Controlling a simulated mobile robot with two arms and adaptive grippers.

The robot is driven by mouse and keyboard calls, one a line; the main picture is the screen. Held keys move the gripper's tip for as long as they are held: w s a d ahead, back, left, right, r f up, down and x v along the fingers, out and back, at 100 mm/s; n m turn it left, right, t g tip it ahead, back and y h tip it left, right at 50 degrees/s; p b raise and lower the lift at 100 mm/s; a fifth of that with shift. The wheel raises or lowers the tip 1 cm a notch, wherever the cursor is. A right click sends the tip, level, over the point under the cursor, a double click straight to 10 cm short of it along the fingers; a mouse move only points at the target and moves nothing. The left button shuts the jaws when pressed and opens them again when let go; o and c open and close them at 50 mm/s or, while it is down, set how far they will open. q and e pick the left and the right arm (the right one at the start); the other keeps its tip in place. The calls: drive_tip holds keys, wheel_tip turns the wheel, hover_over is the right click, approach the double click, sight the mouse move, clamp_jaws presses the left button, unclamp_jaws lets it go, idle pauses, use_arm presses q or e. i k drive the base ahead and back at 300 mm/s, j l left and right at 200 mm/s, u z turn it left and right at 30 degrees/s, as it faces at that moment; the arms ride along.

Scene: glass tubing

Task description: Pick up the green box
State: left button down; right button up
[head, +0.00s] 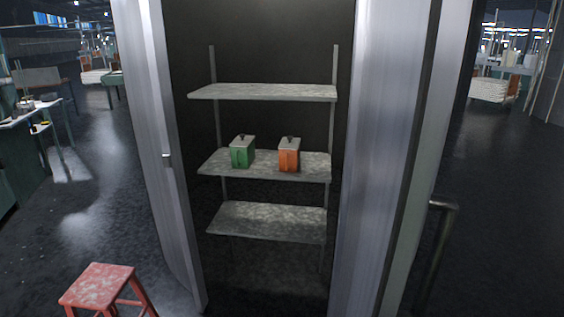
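The green box (242,152) stands upright on the middle shelf (264,170) of a three-level shelf unit. It has a pale lid with a small dark knob. An orange box (289,155) of similar shape stands to its right on the same shelf, with a gap between them. Neither of my grippers shows in the head view, and nothing is touching the green box.
The shelves stand in a recess between a metal door or panel (162,130) on the left and a wide metal panel (378,150) on the right. The top shelf (265,92) and lower shelf (268,222) are empty. A red stool (100,284) stands at front left.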

sight(241, 157)
drive_tip(key=i+j, duration=0.15)
drive_tip(key=j, duration=0.3)
drive_tip(key=i+j+z, duration=0.1)
drive_tip(key=j, duration=0.4)
drive_tip(key=i+j+z, duration=0.1)
drive_tip(key=j, duration=0.4)
